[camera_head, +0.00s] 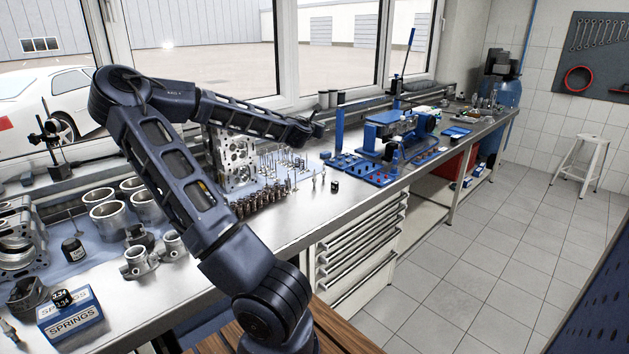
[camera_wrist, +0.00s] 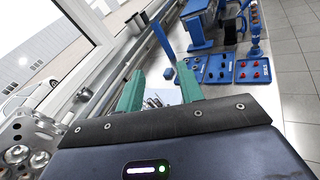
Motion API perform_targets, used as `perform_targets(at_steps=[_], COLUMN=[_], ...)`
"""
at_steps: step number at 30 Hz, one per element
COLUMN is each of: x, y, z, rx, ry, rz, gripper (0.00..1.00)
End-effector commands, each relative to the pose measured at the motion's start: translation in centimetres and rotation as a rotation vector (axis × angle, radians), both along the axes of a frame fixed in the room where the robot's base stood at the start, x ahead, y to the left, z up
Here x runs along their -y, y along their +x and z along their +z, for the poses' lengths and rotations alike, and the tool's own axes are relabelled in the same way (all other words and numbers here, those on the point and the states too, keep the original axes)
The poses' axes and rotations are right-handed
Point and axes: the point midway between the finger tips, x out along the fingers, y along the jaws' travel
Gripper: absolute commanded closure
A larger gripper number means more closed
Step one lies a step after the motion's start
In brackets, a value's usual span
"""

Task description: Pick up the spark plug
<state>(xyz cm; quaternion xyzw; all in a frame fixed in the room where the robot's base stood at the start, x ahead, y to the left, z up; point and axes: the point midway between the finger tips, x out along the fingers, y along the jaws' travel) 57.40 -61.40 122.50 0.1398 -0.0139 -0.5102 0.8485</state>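My gripper (camera_wrist: 160,70) shows two green fingers standing well apart, with nothing held between them. In the head view my gripper (camera_head: 317,130) is at the end of my arm, above the back of the bench, right of the cylinder head (camera_head: 232,158). I cannot clearly pick out the spark plug. Small metal parts (camera_wrist: 153,101) on a pale mat show between and beyond the fingers, too small to name. In the head view several slim metal parts (camera_head: 290,165) stand on that mat. A thin metal piece (camera_head: 9,330) at the lower left edge is also unclear.
The steel bench (camera_head: 290,222) runs under the windows. A row of brownish metal parts (camera_head: 262,200) stands near its front edge. Cylinder liners (camera_head: 108,220) and a springs box (camera_head: 70,318) are at left. Blue trays (camera_head: 362,170) and a blue press (camera_head: 396,125) stand at right.

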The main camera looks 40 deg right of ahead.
Motion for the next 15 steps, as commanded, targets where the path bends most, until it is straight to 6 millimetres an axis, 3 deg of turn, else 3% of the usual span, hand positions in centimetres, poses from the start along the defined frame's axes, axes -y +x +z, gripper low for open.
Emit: perform_targets(at_steps=[15], x=[-1.5], y=[1.7], z=[4.9], rx=[-0.16], ry=[-0.235], rz=[0.088], gripper=[0.63])
